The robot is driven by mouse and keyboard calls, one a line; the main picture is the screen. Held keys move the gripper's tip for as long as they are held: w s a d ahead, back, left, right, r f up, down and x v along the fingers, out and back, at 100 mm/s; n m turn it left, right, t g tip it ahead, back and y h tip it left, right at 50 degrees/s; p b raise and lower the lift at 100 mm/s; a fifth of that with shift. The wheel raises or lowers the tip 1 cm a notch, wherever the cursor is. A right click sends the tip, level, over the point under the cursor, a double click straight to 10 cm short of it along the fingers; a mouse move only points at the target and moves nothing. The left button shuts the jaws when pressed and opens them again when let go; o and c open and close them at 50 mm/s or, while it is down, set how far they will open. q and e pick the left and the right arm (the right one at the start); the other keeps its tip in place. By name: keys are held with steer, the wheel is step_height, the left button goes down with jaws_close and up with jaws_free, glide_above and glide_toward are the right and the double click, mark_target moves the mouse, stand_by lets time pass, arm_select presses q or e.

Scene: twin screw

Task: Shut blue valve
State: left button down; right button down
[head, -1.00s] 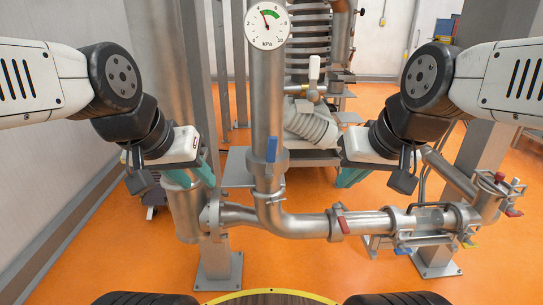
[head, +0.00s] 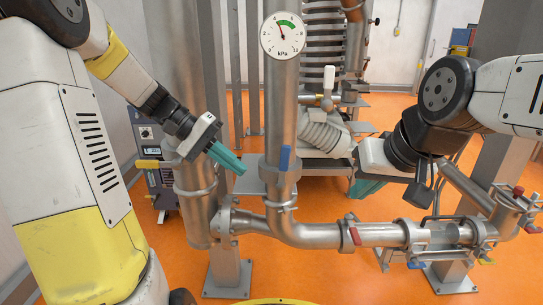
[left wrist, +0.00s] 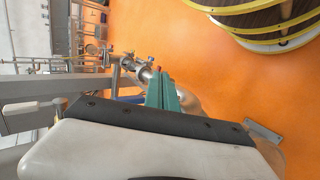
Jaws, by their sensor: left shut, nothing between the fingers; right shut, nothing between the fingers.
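A blue valve handle (head: 285,158) stands upright on the vertical pipe (head: 281,95), in line with it, below the round kPa gauge (head: 283,35). A second, smaller blue handle (head: 415,265) is low at the right by the horizontal pipe. My left gripper (head: 241,170) is left of the upright blue handle and apart from it, its teal fingers together and empty, pointing right and down. Its fingers also show in the left wrist view (left wrist: 158,91). My right gripper (head: 361,192) is right of the vertical pipe, shut and empty, partly hidden by its wrist.
A wide pipe (head: 190,200) and a grey column stand behind my left gripper. A grey cabinet (head: 155,165) is at the left.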

arm_select(q)
steer(key=w+a+f+t+h, duration=0.1)
steer(key=w+a+h, duration=0.5)
steer(key=w, duration=0.3)
steer(key=shift+w+a+h, duration=0.15)
steer(key=shift+a+h, duration=0.2)
steer(key=shift+h, duration=0.05)
steer(key=shift+d+f, duration=0.1)
steer(key=shift+d, duration=0.05)
glide_toward(283, 167)
steer(key=d+r, duration=0.1)
steer(key=d, duration=0.5)
steer(key=shift+w+r, duration=0.3)
steer(key=shift+r, duration=0.1)
